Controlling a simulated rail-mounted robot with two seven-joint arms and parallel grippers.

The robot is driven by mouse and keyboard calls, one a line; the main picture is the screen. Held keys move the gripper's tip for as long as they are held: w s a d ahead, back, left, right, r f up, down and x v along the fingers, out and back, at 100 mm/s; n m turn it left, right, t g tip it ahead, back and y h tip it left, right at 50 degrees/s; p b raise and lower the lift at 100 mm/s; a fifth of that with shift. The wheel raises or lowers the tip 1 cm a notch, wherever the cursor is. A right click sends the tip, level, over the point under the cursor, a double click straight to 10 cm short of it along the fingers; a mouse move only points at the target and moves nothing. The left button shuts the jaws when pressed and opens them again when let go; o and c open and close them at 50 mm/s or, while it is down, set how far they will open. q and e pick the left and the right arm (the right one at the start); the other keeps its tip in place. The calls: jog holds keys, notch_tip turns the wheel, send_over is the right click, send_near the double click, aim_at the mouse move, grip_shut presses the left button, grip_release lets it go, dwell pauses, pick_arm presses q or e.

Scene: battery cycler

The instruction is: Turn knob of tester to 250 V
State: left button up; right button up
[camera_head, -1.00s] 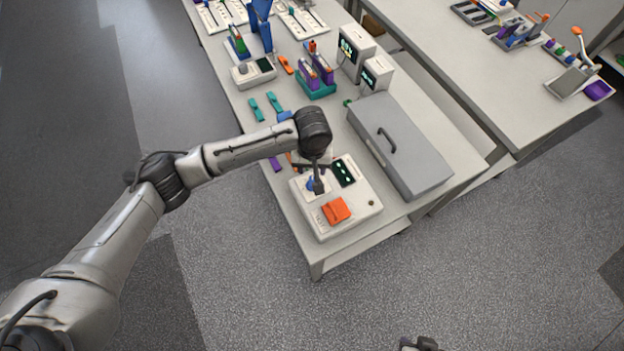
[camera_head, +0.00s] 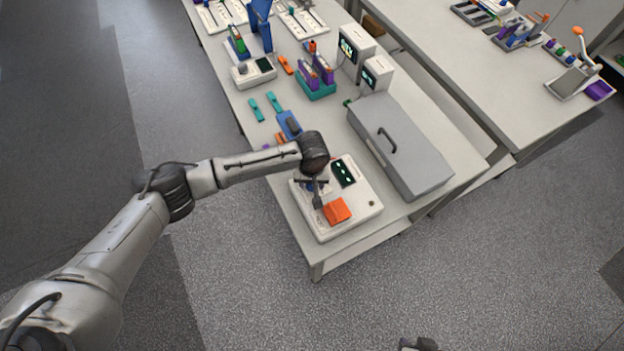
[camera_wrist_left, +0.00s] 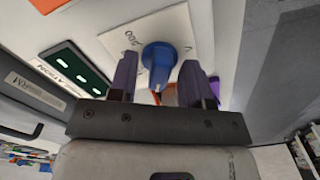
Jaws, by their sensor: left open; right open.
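The tester (camera_head: 335,226) is a white box near the front end of the table, with a dark display (camera_head: 343,172) and an orange block (camera_head: 336,211) on it. Its blue knob (camera_wrist_left: 159,58) sits on a white dial plate (camera_wrist_left: 120,42) in the left wrist view, a white mark on its lower end. The dial's numbers are only partly readable. My left gripper (camera_wrist_left: 163,80) is open, its two fingers on either side of the knob with gaps visible. In the head view the left gripper (camera_head: 316,196) is over the tester and largely covers the knob. A small part of my right arm shows at the bottom edge; its fingers are unclear.
A grey case (camera_head: 400,150) with a handle stands right beside the tester. A blue tool (camera_head: 288,125) and teal clips (camera_head: 255,110) lie behind it. Two white meters (camera_head: 376,75) stand farther back. The floor left of the table is clear.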

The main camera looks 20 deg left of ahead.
pick_arm(q)
grip_shut()
jog(key=shift+r+m+p, duration=0.2)
jog(key=shift+m+p, duration=0.7)
jog(key=shift+p, duration=0.25)
jog(key=m+p, duration=0.2)
jog(key=m, duration=0.1)
jog(key=shift+p, duration=0.4)
jog(key=m+p, duration=0.2)
jog(key=m, duration=0.3)
jog(key=shift+f, duration=0.1)
jog(key=m+p, duration=0.1)
jog(key=m, duration=0.3)
jog(key=shift+f+m, duration=0.1)
jog(key=shift+m, duration=1)
grip_release()
